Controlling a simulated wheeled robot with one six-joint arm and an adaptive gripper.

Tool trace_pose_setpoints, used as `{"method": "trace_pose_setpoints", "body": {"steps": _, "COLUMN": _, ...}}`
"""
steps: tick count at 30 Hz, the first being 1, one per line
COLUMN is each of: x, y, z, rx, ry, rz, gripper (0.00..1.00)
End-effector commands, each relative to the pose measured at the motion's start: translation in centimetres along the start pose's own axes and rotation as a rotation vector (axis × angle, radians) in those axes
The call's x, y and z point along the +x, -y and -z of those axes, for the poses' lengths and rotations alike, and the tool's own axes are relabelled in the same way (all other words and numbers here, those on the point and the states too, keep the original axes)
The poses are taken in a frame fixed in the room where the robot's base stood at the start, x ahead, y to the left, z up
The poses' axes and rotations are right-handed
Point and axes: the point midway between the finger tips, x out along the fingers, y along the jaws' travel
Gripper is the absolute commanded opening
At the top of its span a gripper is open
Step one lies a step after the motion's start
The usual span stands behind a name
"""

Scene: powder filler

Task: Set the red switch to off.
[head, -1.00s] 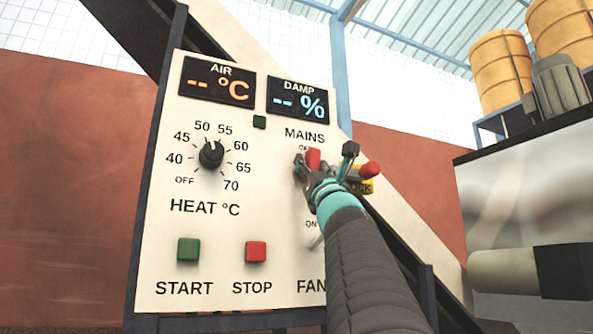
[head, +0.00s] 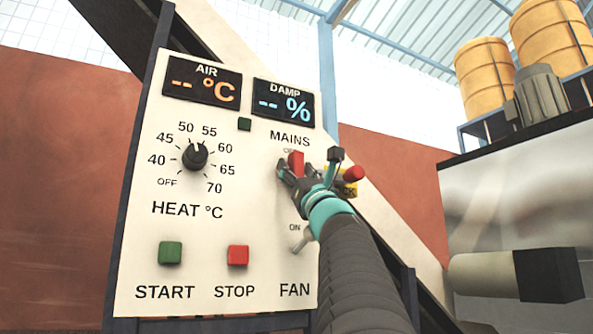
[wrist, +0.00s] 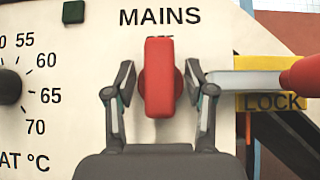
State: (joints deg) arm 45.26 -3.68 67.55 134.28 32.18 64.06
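The red MAINS switch (head: 296,161) is a red handle on the white panel, below the word MAINS. In the wrist view the red handle (wrist: 159,78) stands upright and covers most of a small label at its top end. My gripper (head: 300,174) is at the handle. In the wrist view my gripper (wrist: 160,82) has one finger on each side of the handle, with a gap at the left; I cannot tell whether the right finger touches. It is not closed on the handle.
A grey rod with a red knob (wrist: 300,76) lies just right of the gripper, over a yellow LOCK plate (wrist: 268,100). The FAN lever (head: 302,240) is below. The HEAT dial (head: 195,156), green START button (head: 171,253) and red STOP button (head: 238,255) are left.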

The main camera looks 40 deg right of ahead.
Motion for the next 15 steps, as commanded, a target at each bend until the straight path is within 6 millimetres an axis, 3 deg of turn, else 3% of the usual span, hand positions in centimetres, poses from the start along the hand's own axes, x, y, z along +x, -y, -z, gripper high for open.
{"method": "trace_pose_setpoints", "body": {"steps": 8, "x": -1.3, "y": 0.0, "z": -0.1, "rx": 0.0, "ry": -0.001, "rz": 0.0, "gripper": 0.54}}
{"method": "trace_pose_setpoints", "body": {"steps": 15, "x": -4.8, "y": 0.0, "z": -0.1, "rx": 0.0, "ry": -0.001, "rz": 0.002, "gripper": 0.54}}
